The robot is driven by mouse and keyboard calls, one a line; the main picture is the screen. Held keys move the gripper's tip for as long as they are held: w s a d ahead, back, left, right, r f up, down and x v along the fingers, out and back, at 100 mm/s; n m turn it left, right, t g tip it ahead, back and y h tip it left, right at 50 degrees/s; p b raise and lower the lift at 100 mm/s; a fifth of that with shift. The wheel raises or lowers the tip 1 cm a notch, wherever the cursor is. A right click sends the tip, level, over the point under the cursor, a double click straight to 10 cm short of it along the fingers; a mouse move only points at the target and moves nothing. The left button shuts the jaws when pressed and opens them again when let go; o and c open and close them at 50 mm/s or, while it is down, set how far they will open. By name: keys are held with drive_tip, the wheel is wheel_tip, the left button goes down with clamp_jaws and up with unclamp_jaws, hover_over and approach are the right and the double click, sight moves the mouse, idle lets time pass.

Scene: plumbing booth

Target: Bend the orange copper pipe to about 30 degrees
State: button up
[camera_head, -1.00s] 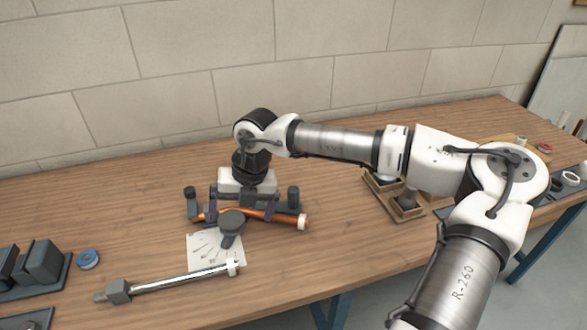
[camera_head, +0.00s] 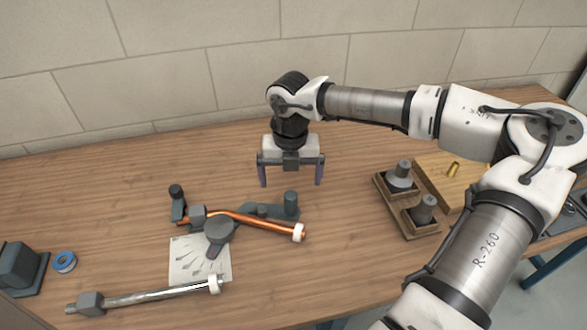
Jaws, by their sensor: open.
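The orange copper pipe (camera_head: 268,223) lies across the dark grey bender (camera_head: 219,230) on the wooden bench. It has a pale collar (camera_head: 299,233) at its right end and shows a slight bend near the bender's left post. A white sheet with angle marks (camera_head: 186,262) lies under the bender's front part. A silver pipe (camera_head: 155,296) with a grey block at its left end and a pale collar at its right lies in front. My gripper (camera_head: 291,181) points down, open and empty, behind the pipe and apart from it.
A blue tape roll (camera_head: 64,262) and dark blocks (camera_head: 18,268) sit at the left. A wooden holder (camera_head: 410,218) with grey fittings and a wooden board (camera_head: 446,178) with a brass piece stand at the right. The bench behind the bender is clear.

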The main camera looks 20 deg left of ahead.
sight(291, 196)
drive_tip(key=shift+s+f, duration=0.1)
drive_tip(key=shift+f, duration=0.2)
drive_tip(key=shift+f+b, duration=1.45)
drive_tip(key=shift+f, duration=2.1)
drive_tip(key=c, duration=1.4)
drive_tip(key=shift+d, duration=0.1)
drive_tip(key=shift+s+d+m+b, duration=0.7)
drive_tip(key=shift+s+m+b, duration=0.2)
drive_tip(key=shift+s+b, duration=0.2)
